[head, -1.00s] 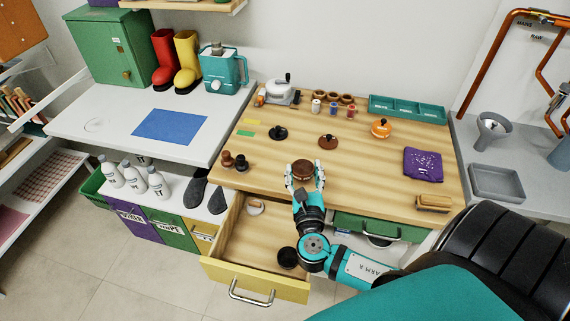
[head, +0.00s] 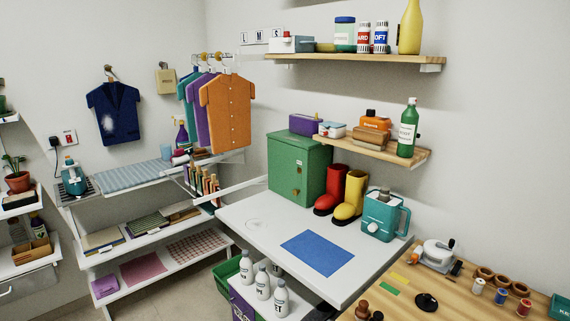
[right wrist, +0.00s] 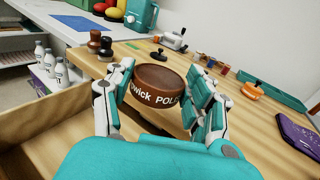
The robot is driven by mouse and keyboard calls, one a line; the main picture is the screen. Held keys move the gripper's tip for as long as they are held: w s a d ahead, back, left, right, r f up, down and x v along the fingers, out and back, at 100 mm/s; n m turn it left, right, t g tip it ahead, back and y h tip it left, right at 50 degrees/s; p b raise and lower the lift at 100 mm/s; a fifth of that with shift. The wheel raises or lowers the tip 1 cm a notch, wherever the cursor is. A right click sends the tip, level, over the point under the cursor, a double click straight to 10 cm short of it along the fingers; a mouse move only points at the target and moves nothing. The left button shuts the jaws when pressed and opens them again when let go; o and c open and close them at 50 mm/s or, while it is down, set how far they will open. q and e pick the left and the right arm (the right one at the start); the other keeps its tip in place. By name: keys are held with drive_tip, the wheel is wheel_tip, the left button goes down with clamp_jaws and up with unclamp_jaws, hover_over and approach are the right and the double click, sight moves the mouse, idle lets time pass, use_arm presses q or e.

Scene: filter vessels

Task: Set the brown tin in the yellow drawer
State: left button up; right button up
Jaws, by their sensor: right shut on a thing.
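The brown tin (right wrist: 158,92) is a round, dark brown tin with white "POLI…" lettering on its side, seen in the right wrist view. My right gripper (right wrist: 160,82) is shut on it, one finger on each side. The tin is at the front part of the wooden worktop; I cannot tell whether it touches the top. The open drawer (right wrist: 38,108) shows in part at the lower left of the right wrist view, with pale wooden inner walls; its yellow front is out of view. The head view shows neither the tin nor the drawer. My left gripper is not in view.
Dark brown and black knobbed pieces (right wrist: 98,42) stand at the worktop's left. A purple pouch (right wrist: 298,132) lies at right. The head view shows a white table with a blue mat (head: 318,252), a green cabinet (head: 298,178), boots and shelves.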

drive_tip(key=a+r+n+t+y, duration=0.1)
drive_tip(key=a+r+n+y, duration=0.2)
drive_tip(key=a, duration=0.8)
drive_tip(key=r+y, duration=0.1)
drive_tip(key=y, duration=0.1)
drive_tip(key=shift+s+r+n+y, duration=0.35)
drive_tip(key=shift+s+n+y, duration=0.05)
drive_tip(key=shift+d, duration=0.1)
drive_tip(key=d+f+m+h, duration=0.1)
drive_tip(key=d, duration=0.2)
drive_tip(key=d+f+m+h, duration=0.1)
drive_tip(key=d+f+h, duration=0.1)
drive_tip(key=d, duration=0.1)
drive_tip(key=d+f+m+h, duration=0.1)
drive_tip(key=d+h, duration=0.1)
drive_tip(key=d, duration=0.1)
drive_tip(key=shift+w+d+f, duration=0.2)
drive_tip(key=shift+w, duration=0.2)
drive_tip(key=s+d+f+m+g+h, duration=0.1)
drive_tip(key=d+m+g+h, duration=0.1)
drive_tip(key=d, duration=0.7)
drive_tip(key=m+h, duration=0.1)
drive_tip(key=h, duration=0.1)
drive_tip(key=shift+f+h, duration=0.3)
